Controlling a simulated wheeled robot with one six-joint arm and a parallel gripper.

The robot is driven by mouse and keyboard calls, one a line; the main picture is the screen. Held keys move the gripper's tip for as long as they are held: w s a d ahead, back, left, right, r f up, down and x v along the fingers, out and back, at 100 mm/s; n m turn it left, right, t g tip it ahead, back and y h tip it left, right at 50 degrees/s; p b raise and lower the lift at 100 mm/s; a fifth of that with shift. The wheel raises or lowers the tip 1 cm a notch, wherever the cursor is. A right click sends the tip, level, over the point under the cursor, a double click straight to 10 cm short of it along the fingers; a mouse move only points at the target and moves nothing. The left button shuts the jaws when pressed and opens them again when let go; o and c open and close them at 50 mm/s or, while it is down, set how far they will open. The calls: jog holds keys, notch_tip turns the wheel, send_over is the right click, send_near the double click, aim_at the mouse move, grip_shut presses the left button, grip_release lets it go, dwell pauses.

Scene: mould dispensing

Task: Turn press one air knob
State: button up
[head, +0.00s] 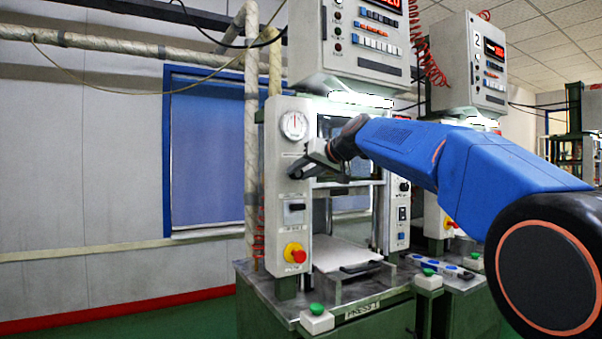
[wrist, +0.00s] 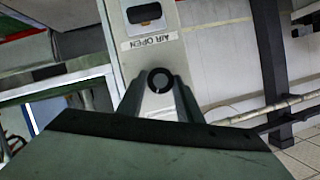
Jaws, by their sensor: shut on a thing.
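The air knob (wrist: 160,80) is a round dark knob with a grey face on the pale front panel of the nearer press (head: 284,225). In the wrist view it sits between the two fingertips of my gripper (wrist: 161,84). The fingers are shut on it. An upside-down label reading "AIR OPEN" (wrist: 152,41) is beside it. In the head view my gripper (head: 299,170) is at the press's left panel, below the round gauge (head: 293,125), and it hides the knob.
Below the gripper in the head view are a dark switch (head: 295,207) and a red emergency button (head: 295,253) on yellow. Green-topped buttons (head: 317,309) stand on the front ledge. A control box (head: 352,45) hangs above. A second press stands at right.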

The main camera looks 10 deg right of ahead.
jog(key=o, duration=1)
jog(key=shift+o, duration=0.2)
jog(key=shift+s, duration=0.1)
jog(key=v, duration=1.7)
jog(key=shift+s, duration=0.15)
jog(key=s+f+g+h, duration=0.2)
jog(key=s+f, duration=0.9)
jog(key=f, duration=0.6)
jog(key=s+f+g+h, duration=0.2)
jog(key=s+f, duration=0.9)
jog(key=f, duration=0.7)
jog(key=s+f+g+h, duration=0.2)
jog(key=s+f, duration=0.9)
jog(key=f, duration=0.7)
jog(key=shift+s+a+g, duration=0.2)
jog(key=shift+a+g, duration=0.3)
jog(key=shift+g, duration=0.4)
